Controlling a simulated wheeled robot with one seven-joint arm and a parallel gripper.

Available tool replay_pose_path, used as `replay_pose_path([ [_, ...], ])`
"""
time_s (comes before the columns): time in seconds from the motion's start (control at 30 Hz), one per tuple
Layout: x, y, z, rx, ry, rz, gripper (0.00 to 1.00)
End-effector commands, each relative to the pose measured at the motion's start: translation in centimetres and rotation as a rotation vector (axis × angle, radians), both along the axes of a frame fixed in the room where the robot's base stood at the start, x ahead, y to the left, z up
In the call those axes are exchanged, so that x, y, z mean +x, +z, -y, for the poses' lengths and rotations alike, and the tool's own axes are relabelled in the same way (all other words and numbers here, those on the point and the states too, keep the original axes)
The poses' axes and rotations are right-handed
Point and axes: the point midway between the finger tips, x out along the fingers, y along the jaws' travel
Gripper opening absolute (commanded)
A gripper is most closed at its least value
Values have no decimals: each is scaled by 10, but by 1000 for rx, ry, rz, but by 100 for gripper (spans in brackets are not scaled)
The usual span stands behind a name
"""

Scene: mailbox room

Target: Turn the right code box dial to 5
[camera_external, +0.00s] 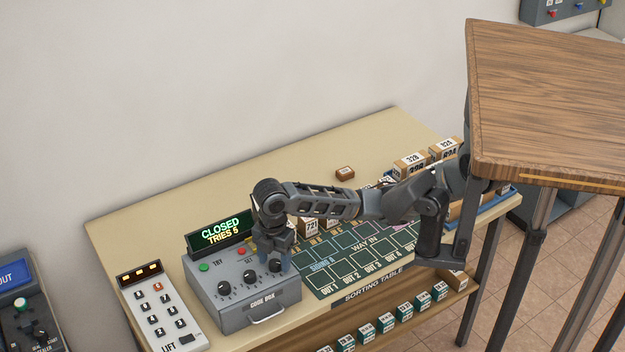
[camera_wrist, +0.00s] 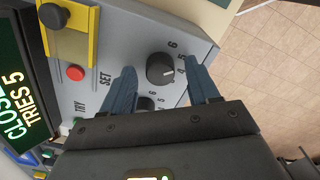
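The grey code box (camera_external: 235,303) stands on the table with a row of three black dials on its sloped face. In the wrist view the right dial (camera_wrist: 160,68) sits between my fingertips. Its white pointer mark seems to face the printed 4, with 5 and 6 beside it. The middle dial (camera_wrist: 147,104) is partly hidden by my gripper. My gripper (camera_external: 273,259) is over the right end of the box. In the wrist view my gripper (camera_wrist: 161,68) is open, with gaps between the fingers and the right dial.
The red SET button (camera_wrist: 75,73) and a yellow plate (camera_wrist: 78,32) with a black knob are close by. A lit display (camera_external: 221,231) reads "CLOSED TRIES 5". The lift keypad (camera_external: 162,309) is left of the box; the sorting mat (camera_external: 340,279) is right.

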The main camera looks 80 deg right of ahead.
Motion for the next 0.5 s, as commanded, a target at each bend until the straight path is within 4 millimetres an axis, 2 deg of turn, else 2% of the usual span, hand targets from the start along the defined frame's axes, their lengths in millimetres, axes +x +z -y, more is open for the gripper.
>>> replay_pose_path([
  [0.27,0,2,0,-1,0,1,60],
  [0.5,1,28,1,-4,2,3,60],
])
